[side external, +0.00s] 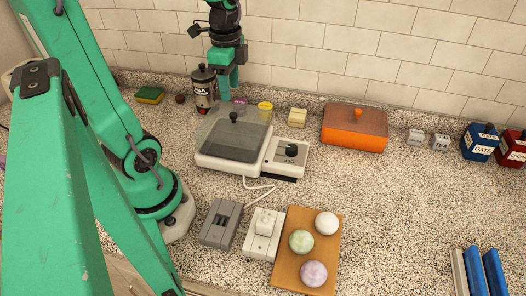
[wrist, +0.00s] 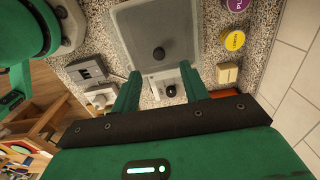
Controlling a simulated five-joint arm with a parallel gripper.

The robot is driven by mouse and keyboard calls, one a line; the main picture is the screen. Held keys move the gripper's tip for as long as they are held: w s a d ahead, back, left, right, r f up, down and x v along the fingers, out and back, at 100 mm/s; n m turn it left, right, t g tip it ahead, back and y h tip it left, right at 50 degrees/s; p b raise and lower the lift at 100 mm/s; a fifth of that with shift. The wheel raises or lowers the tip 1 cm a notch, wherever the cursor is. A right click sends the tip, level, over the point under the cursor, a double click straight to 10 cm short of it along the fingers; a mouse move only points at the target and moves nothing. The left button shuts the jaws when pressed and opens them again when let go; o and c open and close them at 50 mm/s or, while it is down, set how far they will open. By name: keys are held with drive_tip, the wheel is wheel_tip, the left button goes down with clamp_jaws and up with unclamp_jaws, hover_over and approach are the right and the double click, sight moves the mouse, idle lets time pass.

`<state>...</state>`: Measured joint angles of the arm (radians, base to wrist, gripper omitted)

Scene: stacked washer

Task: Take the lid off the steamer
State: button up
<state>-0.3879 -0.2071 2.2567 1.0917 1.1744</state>
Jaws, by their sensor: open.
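The steamer (side external: 215,160) is a low white appliance on the speckled counter, with a dial panel on its right. Its grey see-through lid (side external: 237,138) lies on top and has a black knob (side external: 233,117). In the wrist view the lid (wrist: 187,22) fills the top middle, and its knob (wrist: 158,53) shows just beyond the space between my fingers. My gripper (side external: 228,86) hangs pointing down, above and toward the back of the lid. Its two green fingers (wrist: 159,75) are apart with nothing between them. The gap between fingers and knob is hard to judge.
An orange box (side external: 355,128) is to the right of the steamer. In front are grey (side external: 221,222) and white (side external: 264,233) devices and a wooden board (side external: 297,273) with three balls. The right-middle counter is clear.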

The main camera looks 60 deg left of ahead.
sight(233, 114)
drive_tip(key=shift+f, duration=1.1)
drive_tip(key=shift+d+f, duration=0.1)
drive_tip(key=shift+w+d+f, duration=0.1)
drive_tip(key=shift+d+f, duration=0.05)
drive_tip(key=shift+f, duration=2.35)
clamp_jaws()
